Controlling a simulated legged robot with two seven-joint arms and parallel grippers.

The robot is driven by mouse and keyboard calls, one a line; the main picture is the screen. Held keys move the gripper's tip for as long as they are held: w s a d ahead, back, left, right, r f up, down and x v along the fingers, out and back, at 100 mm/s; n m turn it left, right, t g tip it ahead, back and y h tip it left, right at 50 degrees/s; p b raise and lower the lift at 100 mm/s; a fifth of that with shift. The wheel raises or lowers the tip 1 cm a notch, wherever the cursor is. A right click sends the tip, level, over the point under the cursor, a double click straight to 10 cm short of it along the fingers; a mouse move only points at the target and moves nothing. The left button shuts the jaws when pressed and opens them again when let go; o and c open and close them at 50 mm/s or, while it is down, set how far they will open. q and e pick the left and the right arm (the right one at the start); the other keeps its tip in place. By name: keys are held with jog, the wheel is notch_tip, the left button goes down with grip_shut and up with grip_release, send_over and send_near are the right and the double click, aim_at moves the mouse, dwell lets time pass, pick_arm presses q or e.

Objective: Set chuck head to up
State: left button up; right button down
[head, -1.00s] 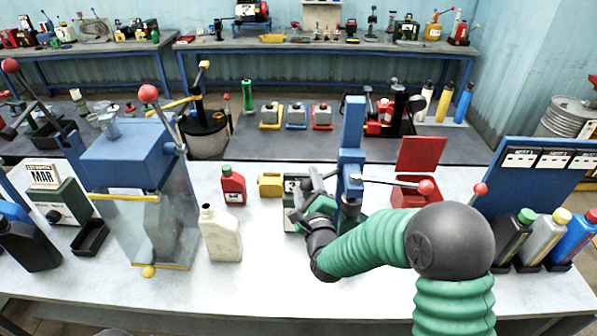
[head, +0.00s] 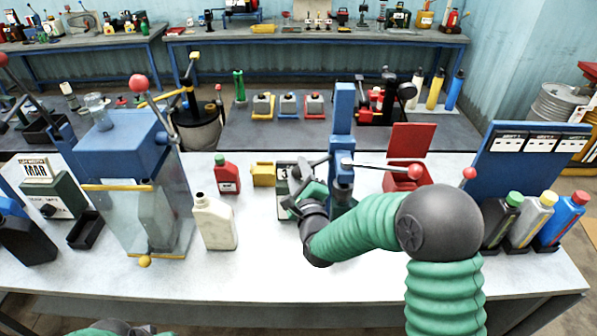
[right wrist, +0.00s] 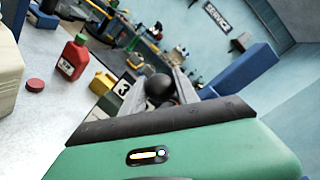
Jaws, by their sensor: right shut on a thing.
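The blue upright column (head: 343,115) of a bench machine stands at the centre of the near bench, with a lever ending in a red ball (head: 414,171) reaching right. My right gripper (head: 302,192) is beside the column's left side, over the machine's base. In the right wrist view, its fingers (right wrist: 161,92) are closed around a black ball knob (right wrist: 159,87). The blue column also shows there at the right (right wrist: 243,72). My forearm and gripper hide much of the machine's lower part, so the chuck head's position cannot be told. My left gripper is out of view.
A cream jug (head: 214,222), a red bottle (head: 226,176) and a yellow block (head: 263,174) stand left of the gripper. A red open box (head: 400,180) is right of the column. Several bottles stand by a blue panel (head: 522,165). The front bench centre is clear.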

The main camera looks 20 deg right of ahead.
jog(key=shift+f, duration=0.3)
dwell(0.5)
notch_tip(320, 180, up, 11)
jog(key=p, duration=0.3)
jog(key=shift+w+d+r+p, duration=0.1)
jog(key=shift+r+p, duration=0.1)
jog(key=shift+p, duration=0.15)
jog(key=shift+r, duration=0.4)
jog(key=c, duration=1.1)
grip_release()
jog(key=shift+o, duration=0.8)
jog(key=shift+f, duration=0.2)
